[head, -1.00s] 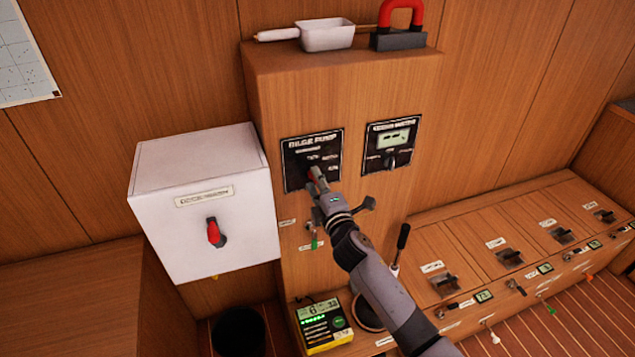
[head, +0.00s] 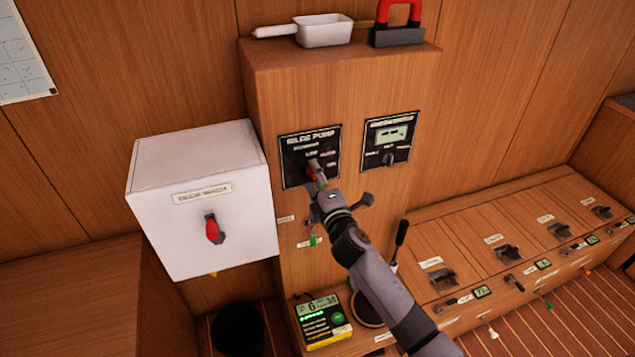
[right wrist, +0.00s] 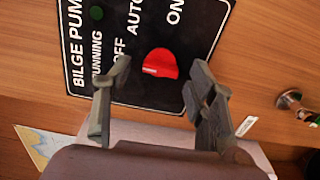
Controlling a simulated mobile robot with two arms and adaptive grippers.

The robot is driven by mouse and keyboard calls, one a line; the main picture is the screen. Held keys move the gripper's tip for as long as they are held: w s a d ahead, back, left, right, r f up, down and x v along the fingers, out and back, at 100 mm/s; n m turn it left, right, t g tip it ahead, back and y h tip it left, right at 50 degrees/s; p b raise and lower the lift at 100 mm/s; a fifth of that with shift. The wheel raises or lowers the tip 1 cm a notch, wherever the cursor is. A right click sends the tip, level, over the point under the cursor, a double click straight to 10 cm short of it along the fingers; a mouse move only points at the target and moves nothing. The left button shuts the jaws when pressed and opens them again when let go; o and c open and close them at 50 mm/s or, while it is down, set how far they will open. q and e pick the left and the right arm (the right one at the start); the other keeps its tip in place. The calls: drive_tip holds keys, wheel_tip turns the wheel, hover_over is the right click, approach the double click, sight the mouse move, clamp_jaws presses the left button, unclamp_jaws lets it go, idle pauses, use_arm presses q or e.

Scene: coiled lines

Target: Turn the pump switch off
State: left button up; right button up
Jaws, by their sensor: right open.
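The black bilge pump panel (head: 292,172) is on the front of the wooden cabinet. It also shows in the right wrist view (right wrist: 140,92), with OFF, AUTO and ON labels and a dark green running lamp (right wrist: 96,13). Its red switch knob (right wrist: 160,62) has a short white mark at its left edge, on the OFF label's side. My right gripper (right wrist: 160,78) is open, one finger either side in front of the knob; I cannot tell whether they touch it. In the head view my right gripper (head: 318,177) partly covers the knob. My left gripper is out of view.
A second panel (head: 402,127) with a display is to the right. A white box (head: 190,240) with a red handle (head: 212,231) juts out at left. A white scoop (head: 325,31) and a red-handled block (head: 398,38) stand on top. A yellow-black device (head: 322,323) is below.

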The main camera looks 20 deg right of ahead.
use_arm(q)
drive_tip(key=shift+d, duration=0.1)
use_arm(e)
drive_tip(key=s, duration=1.2)
drive_tip(key=shift+d, duration=0.25)
